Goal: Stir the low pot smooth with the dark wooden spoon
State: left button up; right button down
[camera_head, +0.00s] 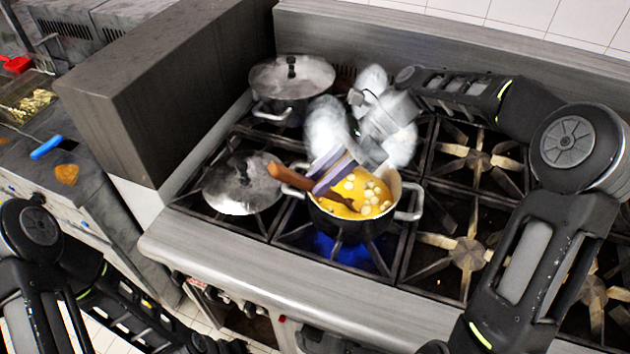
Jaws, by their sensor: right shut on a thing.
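The low pot (348,226) sits on a front burner of the stove with a blue flame under it. It holds yellow soup (352,190) with several white lumps afloat. The dark wooden spoon (287,177) lies at a slant, its handle out past the pot's left rim and its lower end in the soup. My right gripper (332,174) reaches in from behind the pot and is shut on the spoon just above the soup. White steam hides part of the right wrist. My left arm (130,318) is low at the left; its gripper is out of view.
A loose lid (240,190) lies on the grate left of the pot. A lidded pot (291,84) stands on the back left burner. A tall steel block (165,85) borders the stove's left side. The burners (468,252) on the right are bare.

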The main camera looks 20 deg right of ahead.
aim_at(282, 167)
jog(key=shift+w+d, duration=0.15)
jog(key=shift+d, duration=0.05)
jog(key=shift+r, duration=0.1)
jog(key=shift+s+a+r, duration=0.2)
jog(key=shift+a+r, duration=0.85)
jog(key=shift+r, duration=0.2)
jog(key=shift+s+a+r, duration=0.25)
jog(key=shift+a+r, duration=0.85)
jog(key=shift+r, duration=0.1)
jog(key=shift+s+a+r, duration=0.2)
jog(key=shift+a+r, duration=0.85)
jog(key=shift+r, duration=0.2)
jog(key=shift+w+r, duration=0.1)
jog(key=shift+r, duration=1.9)
